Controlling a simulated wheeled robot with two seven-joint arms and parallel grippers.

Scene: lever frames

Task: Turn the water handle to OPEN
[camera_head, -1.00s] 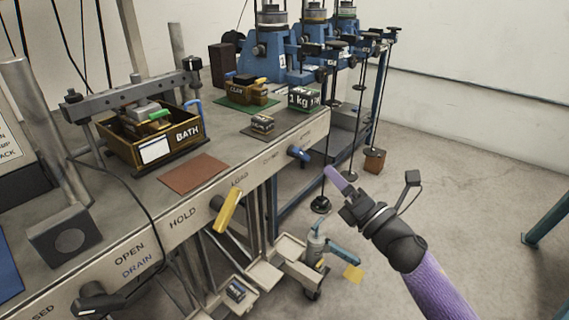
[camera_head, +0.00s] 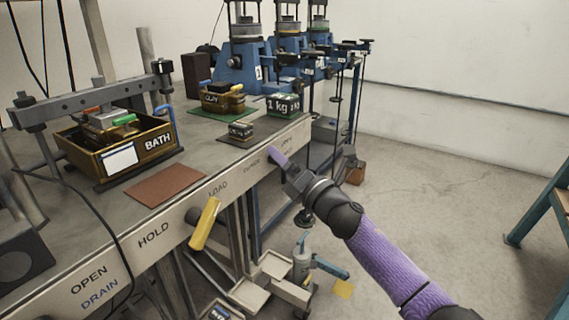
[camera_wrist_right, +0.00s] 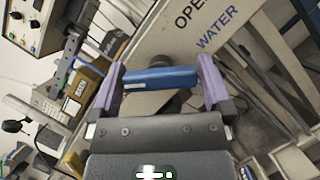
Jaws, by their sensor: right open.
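The blue water handle (camera_wrist_right: 160,79) spans the gap between my right gripper's two purple fingers in the right wrist view. Its dark hub lies just behind it on the bench front. My right gripper (camera_wrist_right: 159,84) is open around the handle, and I cannot tell whether either finger touches it. In the head view the right gripper (camera_head: 277,160) is at the right end of the bench's front panel and hides the handle. The blue WATER label (camera_wrist_right: 217,33) is beside the handle, under a partly cut OPEN. My left gripper is not in view.
A yellow lever (camera_head: 205,224) juts from the panel left of my right gripper.

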